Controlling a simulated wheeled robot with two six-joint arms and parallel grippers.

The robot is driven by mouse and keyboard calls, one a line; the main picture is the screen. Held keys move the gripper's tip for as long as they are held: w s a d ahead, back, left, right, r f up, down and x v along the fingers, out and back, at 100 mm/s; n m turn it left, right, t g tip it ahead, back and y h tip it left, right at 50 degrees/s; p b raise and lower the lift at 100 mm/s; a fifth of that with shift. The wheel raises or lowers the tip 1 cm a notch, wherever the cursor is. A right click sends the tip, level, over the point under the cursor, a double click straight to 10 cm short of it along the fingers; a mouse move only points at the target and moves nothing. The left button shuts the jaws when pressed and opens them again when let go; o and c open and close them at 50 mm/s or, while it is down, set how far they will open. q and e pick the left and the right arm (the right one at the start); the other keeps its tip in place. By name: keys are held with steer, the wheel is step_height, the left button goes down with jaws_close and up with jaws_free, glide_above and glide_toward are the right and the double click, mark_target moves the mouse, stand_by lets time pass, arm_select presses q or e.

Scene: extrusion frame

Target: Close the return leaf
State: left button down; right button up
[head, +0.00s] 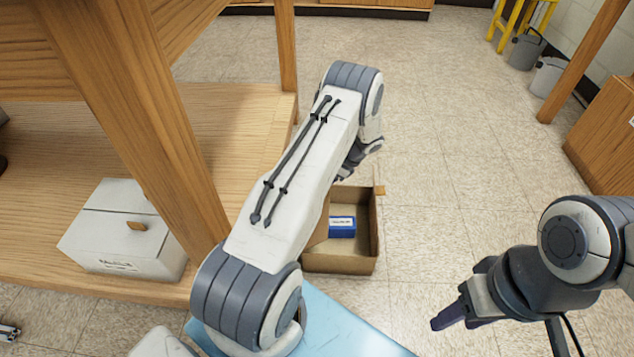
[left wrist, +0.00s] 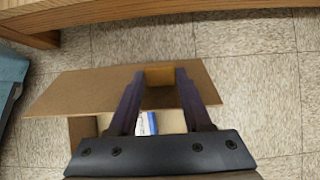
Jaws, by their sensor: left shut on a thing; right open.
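An open cardboard carton (head: 340,264) stands on the floor in the head view, with a blue-and-white box (head: 342,228) inside. A brown leaf (head: 319,226) rises at its left side. In the left wrist view the leaf (left wrist: 75,92) spreads across the carton's opening, and the blue-and-white box (left wrist: 147,123) shows partly below it. My left gripper (left wrist: 160,76) is shut on a tan tab (left wrist: 160,72) at the leaf's edge. In the head view my left arm mostly hides this gripper. My right gripper (head: 452,314) is open and empty, right of the carton, clear of it.
A wooden table or shelf unit (head: 170,160) stands left, its post near my left arm. A white box (head: 125,230) sits on its lower shelf. A light-blue surface (head: 345,325) lies in front of the carton.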

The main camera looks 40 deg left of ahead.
arm_select(q)
steer(key=shift+w+d+f+y, duration=0.1)
steer(key=shift+w+d+y, duration=0.05)
steer(key=shift+d+y, duration=0.15)
steer(key=shift+c, duration=1.6)
jaws_free()
steer(key=shift+a, duration=0.1)
steer(key=p+v, duration=0.5)
steer(key=v, duration=0.5)
steer(key=shift+w, duration=0.2)
